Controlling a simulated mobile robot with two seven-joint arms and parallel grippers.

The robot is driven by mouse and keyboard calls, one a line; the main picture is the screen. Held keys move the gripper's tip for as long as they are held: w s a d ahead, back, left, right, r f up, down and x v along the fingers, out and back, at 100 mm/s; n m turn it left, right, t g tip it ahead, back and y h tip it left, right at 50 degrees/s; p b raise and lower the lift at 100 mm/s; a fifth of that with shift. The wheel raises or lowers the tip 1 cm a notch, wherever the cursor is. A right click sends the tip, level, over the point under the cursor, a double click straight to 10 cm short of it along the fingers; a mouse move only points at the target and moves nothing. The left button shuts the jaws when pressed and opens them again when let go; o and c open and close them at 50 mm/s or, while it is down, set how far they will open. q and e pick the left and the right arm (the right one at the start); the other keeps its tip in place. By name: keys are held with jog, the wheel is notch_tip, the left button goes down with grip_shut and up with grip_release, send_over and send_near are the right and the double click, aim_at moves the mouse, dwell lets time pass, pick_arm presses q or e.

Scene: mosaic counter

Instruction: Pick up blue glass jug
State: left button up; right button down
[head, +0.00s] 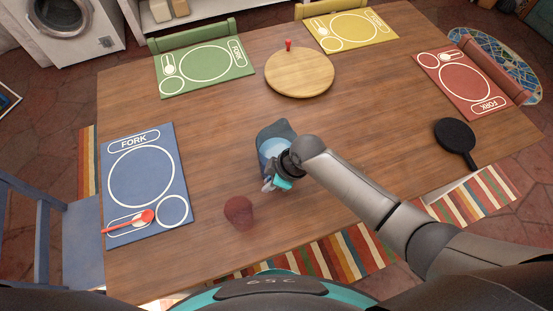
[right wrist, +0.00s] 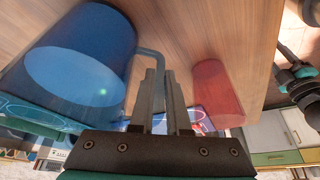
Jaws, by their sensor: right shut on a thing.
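The blue glass jug (head: 272,130) is near the middle of the wooden table, partly covered by my right gripper and wrist in the head view. In the right wrist view the jug (right wrist: 82,65) fills the left side, with its thin handle (right wrist: 151,53) running down to the fingers. My right gripper (head: 272,184) is shut on the handle; its fingers (right wrist: 158,80) are close together there. I cannot tell whether the jug's base touches the table. My left gripper is not in view.
A dark red cup (head: 239,213) stands close to the jug, also beside my fingers in the wrist view (right wrist: 217,92). A blue placemat (head: 178,185) with a red spoon (head: 130,221) lies left. A round board (head: 300,75) lies behind; a black pan (head: 455,137) is right. Table between is clear.

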dwell(0.5)
jog(key=shift+w+a+r, duration=0.1)
jog(key=shift+w+r, duration=0.05)
jog(key=shift+r, duration=0.1)
jog(key=shift+r, duration=0.5)
notch_tip(320, 180, up, 19)
jog(key=p, duration=0.4)
jog(key=shift+f, duration=0.1)
